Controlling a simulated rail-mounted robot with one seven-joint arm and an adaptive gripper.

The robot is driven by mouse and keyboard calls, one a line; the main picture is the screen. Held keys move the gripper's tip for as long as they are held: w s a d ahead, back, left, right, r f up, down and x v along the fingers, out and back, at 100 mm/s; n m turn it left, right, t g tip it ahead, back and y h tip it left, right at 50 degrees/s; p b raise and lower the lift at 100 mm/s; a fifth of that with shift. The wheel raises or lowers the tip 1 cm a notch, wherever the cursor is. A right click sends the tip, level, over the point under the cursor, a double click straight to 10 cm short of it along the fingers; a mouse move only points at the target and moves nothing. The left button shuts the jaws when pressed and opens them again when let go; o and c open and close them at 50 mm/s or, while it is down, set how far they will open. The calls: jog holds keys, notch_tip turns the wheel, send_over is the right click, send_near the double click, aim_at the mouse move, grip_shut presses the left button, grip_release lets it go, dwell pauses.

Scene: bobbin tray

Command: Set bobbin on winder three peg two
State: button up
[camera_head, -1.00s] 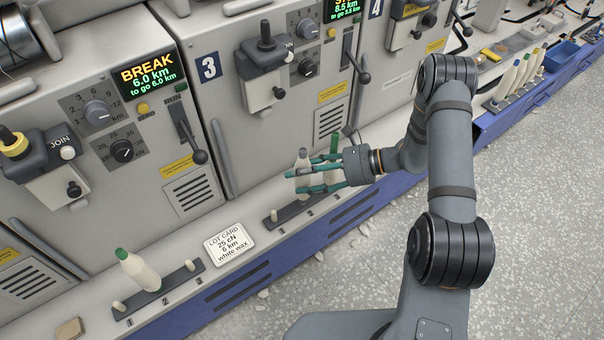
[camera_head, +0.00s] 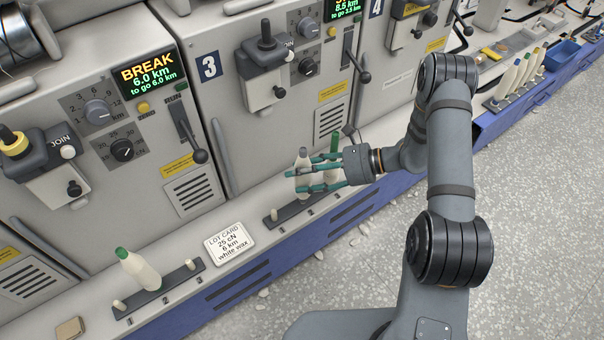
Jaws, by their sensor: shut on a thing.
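My gripper (camera_head: 318,182), with green fingers, is shut on a pale bobbin (camera_head: 302,163) with a greyish tip. The bobbin is upright over the dark peg rail (camera_head: 288,213) below the winder marked 3 (camera_head: 209,67). The fingers hide its lower part, so I cannot tell whether it sits on a peg or hangs just above one. The rail's peg one (camera_head: 273,214) is bare at the left end. A green-tipped bobbin (camera_head: 335,146) stands just behind and right of the held one, partly hidden by my gripper.
A lot card (camera_head: 229,243) lies on the ledge left of the rail. The neighbouring winder's rail (camera_head: 150,297) holds a leaning green-tipped bobbin (camera_head: 138,270), with bare pegs beside it. Several bobbins (camera_head: 518,75) stand in a row at the far right, near a blue bin (camera_head: 561,54).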

aim_at(302, 167)
jog(key=shift+w+r, duration=0.2)
jog(key=shift+r, duration=0.15)
jog(key=shift+r+p, duration=0.5)
jog(key=shift+p, duration=0.15)
jog(key=shift+s+d, duration=0.1)
jog(key=shift+s, duration=0.05)
dwell(0.8)
jog(key=shift+r, duration=0.15)
jog(key=shift+r+p, duration=0.65)
jog(key=shift+p, duration=0.05)
jog(key=shift+s, duration=0.1)
dwell(0.4)
